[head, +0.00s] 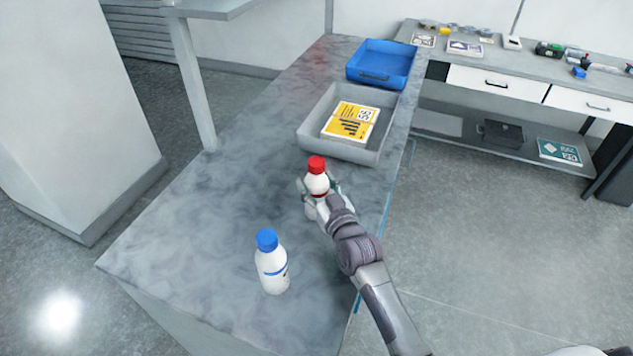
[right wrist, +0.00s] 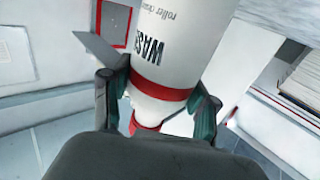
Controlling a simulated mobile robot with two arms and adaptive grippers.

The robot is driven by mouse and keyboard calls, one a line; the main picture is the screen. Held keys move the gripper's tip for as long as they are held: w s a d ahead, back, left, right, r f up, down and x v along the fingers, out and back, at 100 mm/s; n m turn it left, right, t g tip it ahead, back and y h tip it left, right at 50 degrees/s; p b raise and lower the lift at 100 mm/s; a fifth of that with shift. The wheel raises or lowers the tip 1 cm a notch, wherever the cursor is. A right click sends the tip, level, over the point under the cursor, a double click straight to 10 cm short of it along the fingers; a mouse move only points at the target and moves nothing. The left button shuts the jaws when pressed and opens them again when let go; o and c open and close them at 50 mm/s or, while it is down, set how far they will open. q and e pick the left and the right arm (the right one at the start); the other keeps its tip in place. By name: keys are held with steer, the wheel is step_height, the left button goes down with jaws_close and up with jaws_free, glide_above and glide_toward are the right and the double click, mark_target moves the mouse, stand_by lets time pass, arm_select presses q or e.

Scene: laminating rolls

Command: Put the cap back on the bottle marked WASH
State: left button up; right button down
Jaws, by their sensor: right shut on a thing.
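A white bottle (head: 317,183) with a red band and a red cap (head: 316,165) on its top stands about upright at the right edge of the grey marbled bench. The right wrist view shows the bottle (right wrist: 180,45) large, with the letters WASH on its side and the red cap (right wrist: 150,126) partly hidden by my gripper body. My right gripper (head: 321,188) is shut on this bottle near its shoulder, with one finger on each side. I cannot tell whether the bottle touches the bench. My left gripper is not in view.
A white bottle with a blue cap (head: 271,265) stands nearer on the bench (head: 190,240). Behind are a grey tray (head: 372,152) holding a yellow packet (head: 350,121) and a blue tray (head: 382,60). The bench's left part is clear. A side counter (head: 500,68) with small items stands back right.

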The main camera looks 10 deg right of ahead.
steer(key=shift+r, duration=0.1)
steer(key=shift+c, duration=1.5)
jaws_free()
steer(key=s+d+b, duration=0.2)
steer(key=s, duration=1)
steer(key=shift+d, duration=0.1)
